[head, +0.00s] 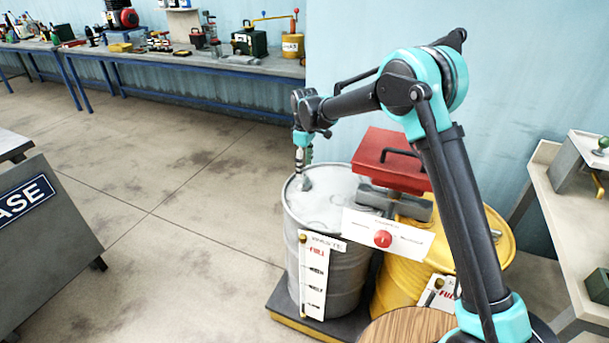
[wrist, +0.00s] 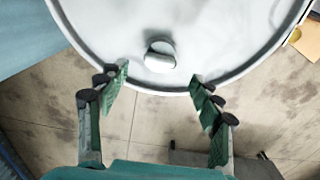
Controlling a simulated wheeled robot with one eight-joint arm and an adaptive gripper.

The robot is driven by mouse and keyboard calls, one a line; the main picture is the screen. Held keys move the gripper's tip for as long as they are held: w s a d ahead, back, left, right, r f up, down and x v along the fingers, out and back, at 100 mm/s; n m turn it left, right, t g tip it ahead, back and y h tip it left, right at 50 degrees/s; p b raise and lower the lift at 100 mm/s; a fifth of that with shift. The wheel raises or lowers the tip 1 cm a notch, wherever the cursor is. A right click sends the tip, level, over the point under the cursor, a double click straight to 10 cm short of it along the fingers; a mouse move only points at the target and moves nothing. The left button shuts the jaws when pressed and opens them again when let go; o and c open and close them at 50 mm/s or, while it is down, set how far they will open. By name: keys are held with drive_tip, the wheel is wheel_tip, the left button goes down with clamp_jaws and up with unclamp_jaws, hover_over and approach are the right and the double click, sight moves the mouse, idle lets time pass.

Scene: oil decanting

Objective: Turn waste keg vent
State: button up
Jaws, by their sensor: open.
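The vent, a small grey knob (wrist: 160,56), sits on the lid near the rim; in the head view the vent (head: 306,184) is just below my gripper.
A yellow keg (head: 405,280) stands right beside the grey keg. A red box with a handle (head: 392,160) and a white sign with a red dot (head: 388,236) are close by. A bench (head: 575,210) stands at right.

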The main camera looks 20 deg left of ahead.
sight(305, 178)
wheel_tip(305, 178, up, 7)
drive_tip(key=shift+f, duration=0.2)
idle(0.5)
